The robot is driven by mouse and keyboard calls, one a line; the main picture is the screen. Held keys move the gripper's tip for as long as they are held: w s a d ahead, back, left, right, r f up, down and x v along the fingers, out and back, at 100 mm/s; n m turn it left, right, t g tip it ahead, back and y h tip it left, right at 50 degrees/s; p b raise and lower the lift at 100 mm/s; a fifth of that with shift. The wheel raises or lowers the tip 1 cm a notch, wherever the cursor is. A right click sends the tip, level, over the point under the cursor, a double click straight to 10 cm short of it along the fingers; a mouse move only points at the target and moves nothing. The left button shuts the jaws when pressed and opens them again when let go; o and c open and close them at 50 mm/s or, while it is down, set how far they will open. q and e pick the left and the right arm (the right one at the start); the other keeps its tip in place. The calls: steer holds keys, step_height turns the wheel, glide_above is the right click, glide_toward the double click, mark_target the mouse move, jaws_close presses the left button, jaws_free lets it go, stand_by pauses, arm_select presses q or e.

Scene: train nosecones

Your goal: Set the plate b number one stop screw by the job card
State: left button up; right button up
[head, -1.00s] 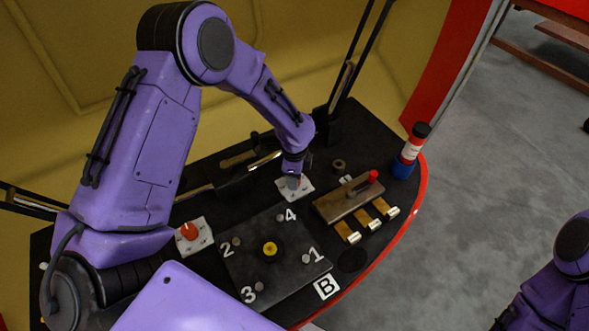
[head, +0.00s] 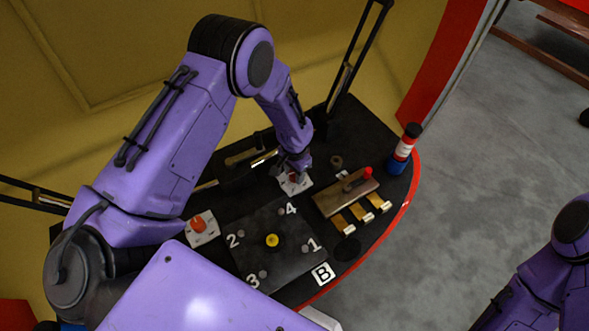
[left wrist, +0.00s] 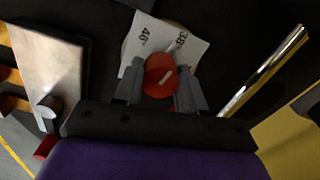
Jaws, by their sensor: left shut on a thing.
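Plate B (head: 250,262) is a dark square plate marked 1 to 4, with a yellow centre knob (head: 272,240) and a small grey screw at each number. The number one stop screw (head: 305,248) sits beside the "1". My left gripper (head: 295,176) is at a white dial plate (head: 303,187) behind plate B. In the left wrist view its fingers are shut on a red knob (left wrist: 159,76) with a pale pointer mark, on the white dial plate (left wrist: 150,33) printed with numbers like 40 and 38. My right gripper is out of view. I cannot identify the job card.
A second red knob (head: 198,224) stands on a white plate at the left. A brown block (head: 345,194) with a red-tipped lever and brass pieces lies right of plate B. A red and blue bottle (head: 402,150) stands at the table's right edge. Dark bars run behind.

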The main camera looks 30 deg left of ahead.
arm_select(q)
steer(key=n+p, duration=0.1)
steer(key=n, duration=0.5)
steer(key=shift+r+p, duration=0.1)
steer(key=shift+p, duration=0.25)
steer(key=n+p, duration=0.1)
steer(key=n, duration=0.5)
steer(key=shift+w+n, duration=0.1)
steer(key=shift+n, duration=0.2)
steer(key=o, duration=1.1)
steer(key=shift+c, duration=0.2)
step_height(320, 180, up, 10)
steer(key=b, duration=0.1)
steer(key=shift+r, duration=0.2)
